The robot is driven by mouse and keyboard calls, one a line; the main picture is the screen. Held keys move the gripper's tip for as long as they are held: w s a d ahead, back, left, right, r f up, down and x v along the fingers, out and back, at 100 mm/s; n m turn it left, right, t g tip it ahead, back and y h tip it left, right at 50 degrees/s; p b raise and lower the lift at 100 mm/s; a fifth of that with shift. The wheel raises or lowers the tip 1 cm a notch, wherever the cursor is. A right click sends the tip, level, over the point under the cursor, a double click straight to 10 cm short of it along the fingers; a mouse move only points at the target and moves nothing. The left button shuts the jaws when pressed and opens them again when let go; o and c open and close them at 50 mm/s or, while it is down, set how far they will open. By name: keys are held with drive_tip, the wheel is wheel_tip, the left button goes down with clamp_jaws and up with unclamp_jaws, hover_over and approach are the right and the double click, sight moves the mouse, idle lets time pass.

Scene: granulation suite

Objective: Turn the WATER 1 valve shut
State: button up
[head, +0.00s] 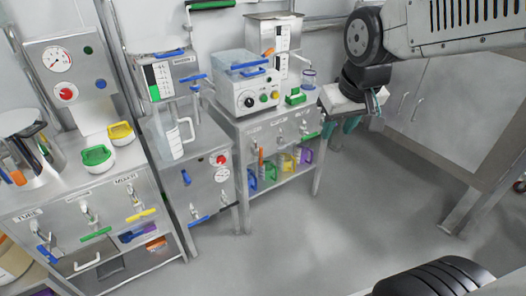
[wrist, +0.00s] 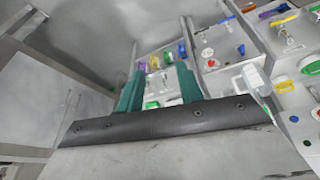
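I cannot read a WATER 1 label for certain. A steel tank (head: 172,75) with a level gauge, at the back left of centre in the head view, carries a small label too blurred to read. A blue lever (head: 194,78) sticks out at its lower right, and another blue handle (head: 170,53) lies on its top. My gripper (head: 340,127) is at the upper right of the head view, well right of the tank and apart from everything. In the wrist view its two teal fingers (wrist: 160,88) stand apart with nothing held between them.
A clear-topped machine with a dial (head: 247,97) stands on the middle bench, with coloured scoops (head: 280,168) on its shelf. A left cabinet (head: 85,215) has several coloured levers. A jug (head: 181,138) stands below the tank. The floor (head: 310,230) in front is clear.

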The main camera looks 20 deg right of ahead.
drive_tip(key=w+d+f+t, duration=0.1)
drive_tip(key=w+f+t, duration=0.15)
drive_tip(key=w, duration=0.75)
drive_tip(key=w+d+f+t, duration=0.1)
drive_tip(key=w+f, duration=0.2)
drive_tip(key=w, duration=0.8)
drive_tip(key=n+t+y, duration=0.3)
drive_tip(key=t, duration=0.4)
hover_over(262, 153)
drive_tip(key=s+d, duration=0.4)
wheel_tip(262, 153, down, 24)
wheel_tip(262, 153, down, 13)
drive_tip(key=s+a+t+y, duration=0.2)
drive_tip(key=s+t+y, duration=0.1)
drive_tip(key=x, duration=0.8)
clamp_jaws()
